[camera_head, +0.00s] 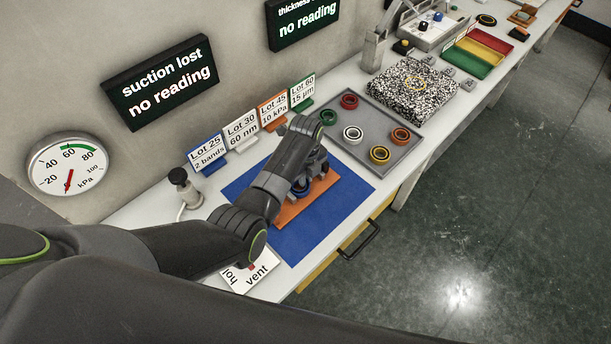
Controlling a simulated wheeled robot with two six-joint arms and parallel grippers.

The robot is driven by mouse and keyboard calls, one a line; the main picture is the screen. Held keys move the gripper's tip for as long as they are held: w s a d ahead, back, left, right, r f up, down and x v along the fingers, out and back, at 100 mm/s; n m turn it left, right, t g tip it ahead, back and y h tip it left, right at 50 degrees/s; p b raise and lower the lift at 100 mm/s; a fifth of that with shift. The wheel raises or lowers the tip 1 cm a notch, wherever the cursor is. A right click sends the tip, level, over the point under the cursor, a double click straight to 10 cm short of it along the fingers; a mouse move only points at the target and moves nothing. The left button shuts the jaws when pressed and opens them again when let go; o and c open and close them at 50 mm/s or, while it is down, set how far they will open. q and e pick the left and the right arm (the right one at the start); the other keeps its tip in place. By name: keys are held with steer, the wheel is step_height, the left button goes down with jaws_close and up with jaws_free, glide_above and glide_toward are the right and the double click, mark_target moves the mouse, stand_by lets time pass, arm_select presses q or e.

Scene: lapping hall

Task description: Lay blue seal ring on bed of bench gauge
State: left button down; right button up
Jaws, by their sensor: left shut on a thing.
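My left gripper (308,182) reaches down over an orange plate (293,211) on a blue mat (347,188). It is shut on the blue seal ring (302,190), which shows only in part between and below the fingers. Whether the ring touches the plate is hard to tell. A speckled slab (405,103) with a faint yellow ring mark lies farther back, beside a grey upright stand (373,52); these look like the bench gauge and its bed, but I cannot be sure. My right gripper is not in view.
A grey tray (371,118) holds several coloured rings between mat and slab. Lot cards (241,130) stand along the wall side. A black-topped knob (180,178) stands left of the mat. A red, yellow and green tray (478,52) lies farther back. The floor at right is clear.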

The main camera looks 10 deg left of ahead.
arm_select(q)
steer(key=c, duration=1.5)
jaws_free()
steer(key=shift+f, duration=0.1)
step_height(320, 180, up, 12)
steer(key=shift+r, duration=0.2)
